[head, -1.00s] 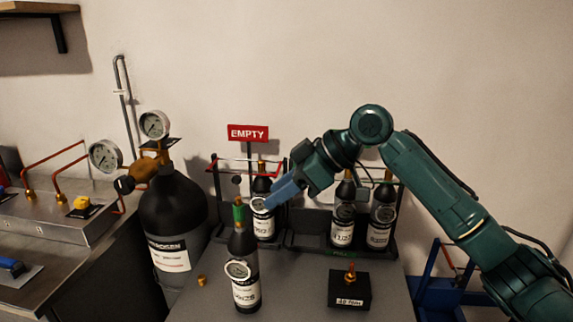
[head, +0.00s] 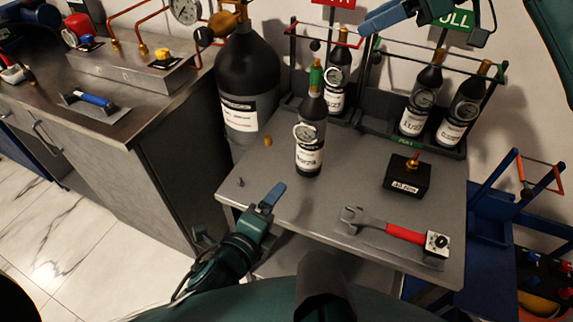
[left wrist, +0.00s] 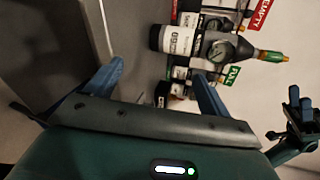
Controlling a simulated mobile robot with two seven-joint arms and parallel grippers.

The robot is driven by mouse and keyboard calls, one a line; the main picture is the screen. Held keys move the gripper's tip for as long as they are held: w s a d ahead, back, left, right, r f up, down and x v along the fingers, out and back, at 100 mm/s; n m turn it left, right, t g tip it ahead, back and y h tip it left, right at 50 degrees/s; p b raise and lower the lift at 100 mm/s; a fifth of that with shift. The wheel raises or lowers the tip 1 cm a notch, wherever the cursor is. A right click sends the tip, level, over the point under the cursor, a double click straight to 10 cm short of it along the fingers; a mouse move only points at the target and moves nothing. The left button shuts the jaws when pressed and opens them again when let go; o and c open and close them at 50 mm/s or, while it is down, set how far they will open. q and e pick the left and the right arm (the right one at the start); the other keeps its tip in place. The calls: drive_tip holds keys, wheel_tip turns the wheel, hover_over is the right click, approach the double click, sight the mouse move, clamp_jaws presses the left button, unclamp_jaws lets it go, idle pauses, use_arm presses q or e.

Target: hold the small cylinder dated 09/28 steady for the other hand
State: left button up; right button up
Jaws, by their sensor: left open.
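The small cylinder (head: 311,140) stands upright on the grey table, with a green neck, a gauge and a white label; its date is hard to read now. In the left wrist view the cylinder (left wrist: 178,40) lies sideways in the picture, beyond the fingertips. My left gripper (head: 271,197) is open and empty at the table's front left edge, nearer than the cylinder and apart from it. Its two blue fingers show in the left wrist view (left wrist: 157,80). My right gripper (head: 378,20) is up by the racks at the top; whether its jaws are open cannot be seen.
A rack cylinder (head: 338,75) stands behind, by a red sign (head: 335,12). Two more cylinders (head: 420,95) stand in the right rack. A large black cylinder (head: 247,75) is left. A black block (head: 408,176) and a red-handled wrench (head: 390,232) lie on the right; the table's front middle is clear.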

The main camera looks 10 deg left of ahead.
sight(311, 126)
use_arm(q)
drive_tip(key=w+d+r+m+t, duration=0.3)
drive_tip(key=w+r+m, duration=0.35)
drive_tip(key=m, duration=0.95)
drive_tip(key=shift+h, duration=0.4)
drive_tip(key=x, duration=0.3)
drive_tip(key=r+x, duration=0.1)
drive_tip(key=x, duration=0.7)
drive_tip(key=shift+w+d+r, duration=0.15)
drive_tip(key=shift+w+r, duration=0.1)
drive_tip(key=shift+r, duration=0.05)
drive_tip(key=shift+c, duration=0.5)
drive_tip(key=c, duration=1.5)
drive_tip(key=o, duration=0.9)
drive_tip(key=c, duration=0.5)
